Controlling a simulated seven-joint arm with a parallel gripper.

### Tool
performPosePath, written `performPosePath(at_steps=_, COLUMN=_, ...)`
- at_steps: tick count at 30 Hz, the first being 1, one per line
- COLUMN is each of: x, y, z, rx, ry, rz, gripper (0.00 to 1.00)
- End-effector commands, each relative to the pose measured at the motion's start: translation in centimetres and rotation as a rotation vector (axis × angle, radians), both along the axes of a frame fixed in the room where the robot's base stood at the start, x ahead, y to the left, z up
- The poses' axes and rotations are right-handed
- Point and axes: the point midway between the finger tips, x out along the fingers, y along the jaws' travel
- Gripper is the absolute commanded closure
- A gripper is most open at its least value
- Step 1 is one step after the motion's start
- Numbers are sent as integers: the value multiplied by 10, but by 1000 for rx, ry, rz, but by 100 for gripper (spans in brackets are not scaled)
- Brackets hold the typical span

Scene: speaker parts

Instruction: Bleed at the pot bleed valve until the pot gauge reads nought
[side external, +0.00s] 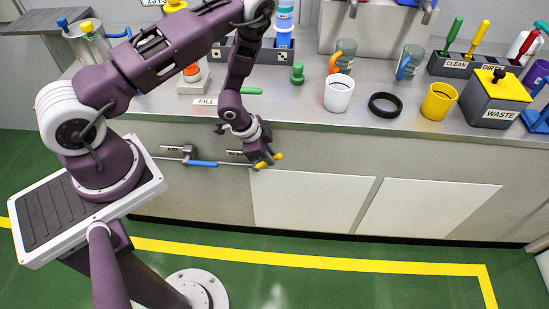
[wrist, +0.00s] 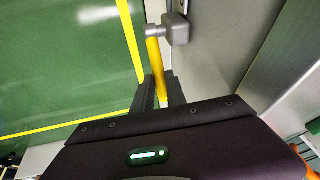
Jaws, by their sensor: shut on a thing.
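In the side external view, my gripper (side external: 265,158) is low at the front face of the bench. It is shut on a yellow valve handle (side external: 278,156), whose ends show on both sides of the fingers. The wrist view shows the yellow handle (wrist: 154,58) running from a grey valve body (wrist: 175,29) in between my fingers (wrist: 160,92). The label (side external: 237,153) beside this valve is partly hidden and too small to read surely. I cannot make out a pot gauge or its reading in either view.
A blue-handled valve (side external: 203,164) sits just left on the bench front. A green lever (side external: 250,90) and a FILL label (side external: 205,102) are above. A white mug (side external: 338,93), black ring (side external: 385,105), yellow cup (side external: 439,101) and waste box (side external: 499,100) stand on the benchtop.

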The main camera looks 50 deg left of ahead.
Motion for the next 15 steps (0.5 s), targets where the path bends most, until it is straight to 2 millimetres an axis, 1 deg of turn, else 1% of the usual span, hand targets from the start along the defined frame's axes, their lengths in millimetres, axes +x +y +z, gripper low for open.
performPosePath(at_steps=1, x=-4, y=4, z=0, rx=-25, ry=-20, rz=8, gripper=100)
performPosePath(at_steps=4, x=-8, y=8, z=3, rx=-79, ry=-75, rz=8, gripper=100)
performPosePath(at_steps=15, x=-17, y=17, z=8, rx=-211, ry=-210, rz=3, gripper=100)
